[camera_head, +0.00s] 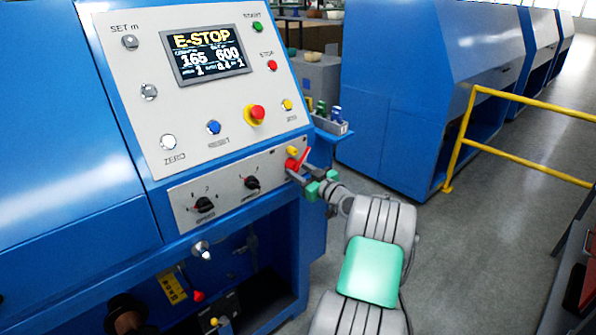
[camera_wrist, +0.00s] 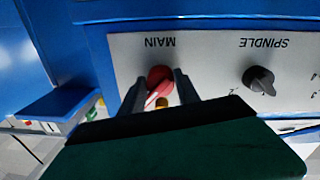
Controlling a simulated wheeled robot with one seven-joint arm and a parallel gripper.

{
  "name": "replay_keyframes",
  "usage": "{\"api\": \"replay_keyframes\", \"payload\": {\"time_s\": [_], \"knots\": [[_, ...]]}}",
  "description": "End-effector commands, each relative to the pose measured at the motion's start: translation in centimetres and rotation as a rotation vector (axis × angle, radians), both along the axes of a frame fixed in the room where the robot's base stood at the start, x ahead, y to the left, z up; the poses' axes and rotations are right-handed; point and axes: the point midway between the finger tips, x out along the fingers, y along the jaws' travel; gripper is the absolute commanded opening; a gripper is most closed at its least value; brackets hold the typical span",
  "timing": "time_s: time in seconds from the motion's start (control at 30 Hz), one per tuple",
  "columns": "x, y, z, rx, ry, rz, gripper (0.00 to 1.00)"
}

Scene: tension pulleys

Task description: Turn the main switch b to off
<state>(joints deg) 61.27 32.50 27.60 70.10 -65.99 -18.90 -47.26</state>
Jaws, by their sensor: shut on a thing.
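The main switch (camera_wrist: 160,76) is a red rotary knob beside a yellow part on the grey lower panel; its label MAIN appears upside down in the wrist view. In the head view the red switch (camera_head: 303,158) shows at the panel's right end, partly covered by my gripper. My gripper (camera_head: 296,170) is at the panel, its two dark fingers on either side of the red knob and shut on it. In the wrist view a pale bar on the knob slants between the fingers. The switch's position marks are hidden.
A black spindle knob (camera_wrist: 258,80) sits beside the main switch, with another black knob (camera_head: 204,204) further left. Above are the red emergency button (camera_head: 257,112) and the display (camera_head: 207,53) reading E-STOP. A small blue shelf (camera_head: 335,131) juts out right of the panel. A yellow rail (camera_head: 520,158) stands right.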

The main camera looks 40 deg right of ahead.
Motion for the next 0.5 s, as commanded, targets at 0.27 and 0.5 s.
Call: {"api": "replay_keyframes", "payload": {"time_s": [0.27, 0.5], "knots": [[0.02, 0.00, 0.15, -0.002, -0.002, 0.000, 0.00], [0.02, -0.01, 0.20, -0.002, -0.003, 0.001, 0.00]]}}
